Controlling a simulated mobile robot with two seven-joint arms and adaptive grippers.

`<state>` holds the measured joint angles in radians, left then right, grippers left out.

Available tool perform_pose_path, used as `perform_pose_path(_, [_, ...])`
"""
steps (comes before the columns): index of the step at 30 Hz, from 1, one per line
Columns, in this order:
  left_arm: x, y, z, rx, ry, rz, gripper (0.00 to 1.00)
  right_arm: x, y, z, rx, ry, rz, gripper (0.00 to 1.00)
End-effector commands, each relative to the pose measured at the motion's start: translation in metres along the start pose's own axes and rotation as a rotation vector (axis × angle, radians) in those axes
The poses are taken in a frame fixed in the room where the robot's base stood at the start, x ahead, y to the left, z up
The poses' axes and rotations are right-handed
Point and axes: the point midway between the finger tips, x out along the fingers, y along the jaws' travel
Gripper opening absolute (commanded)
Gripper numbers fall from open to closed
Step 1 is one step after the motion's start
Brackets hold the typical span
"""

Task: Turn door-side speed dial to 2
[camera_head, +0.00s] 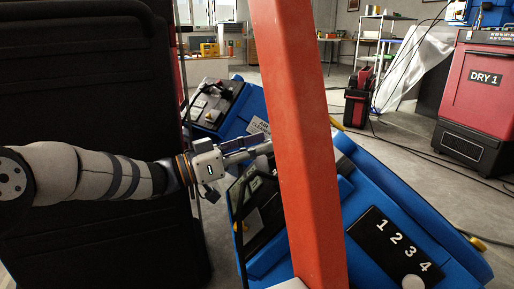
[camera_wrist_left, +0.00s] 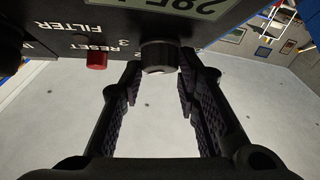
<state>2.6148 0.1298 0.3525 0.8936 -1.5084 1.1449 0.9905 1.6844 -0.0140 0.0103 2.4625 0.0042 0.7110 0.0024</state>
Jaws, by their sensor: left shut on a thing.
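In the left wrist view a round black ribbed dial (camera_wrist_left: 158,56) sits on the edge of a dark panel (camera_wrist_left: 115,22) marked FILTER, RESET and 3, all upside down. The fingers of my left gripper (camera_wrist_left: 160,78) stand on both sides of the dial and are shut on it. Where its pointer aims cannot be read. In the head view my left gripper (camera_head: 256,150) reaches from the left over a blue machine (camera_head: 372,178). A red post covers part of this machine, and the dial is hidden there. My right gripper is not in view.
The red post (camera_head: 301,140) stands close to the right of my left fingertips. A red button (camera_wrist_left: 97,60) sits beside the dial. Another blue machine (camera_head: 222,108) stands behind. A black panel (camera_head: 85,90) fills the left. A red DRY 1 unit (camera_head: 482,105) stands right, with cables on the floor.

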Motion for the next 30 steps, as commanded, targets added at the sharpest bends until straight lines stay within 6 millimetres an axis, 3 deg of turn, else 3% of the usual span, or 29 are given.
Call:
perform_pose_path(4, [0.002, 0.001, -0.002, 0.000, 0.004, 0.002, 0.02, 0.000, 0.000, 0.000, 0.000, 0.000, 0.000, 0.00])
perform_pose_path(5, [0.002, 0.001, -0.002, 0.000, 0.004, 0.002, 0.32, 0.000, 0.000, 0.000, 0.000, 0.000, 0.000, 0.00])
perform_pose_path(7, [0.001, 0.001, -0.002, 0.000, 0.004, 0.002, 0.48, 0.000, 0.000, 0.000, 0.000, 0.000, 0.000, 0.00])
perform_pose_path(8, [0.001, 0.001, -0.001, 0.000, 0.004, 0.002, 0.50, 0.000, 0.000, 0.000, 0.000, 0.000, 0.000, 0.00])
perform_pose_path(18, [-0.006, 0.000, -0.001, -0.001, 0.001, -0.001, 0.50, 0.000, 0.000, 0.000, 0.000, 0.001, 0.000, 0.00])
perform_pose_path(30, [-0.102, 0.000, -0.001, 0.000, 0.003, -0.001, 0.50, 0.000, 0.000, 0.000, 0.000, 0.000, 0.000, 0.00])
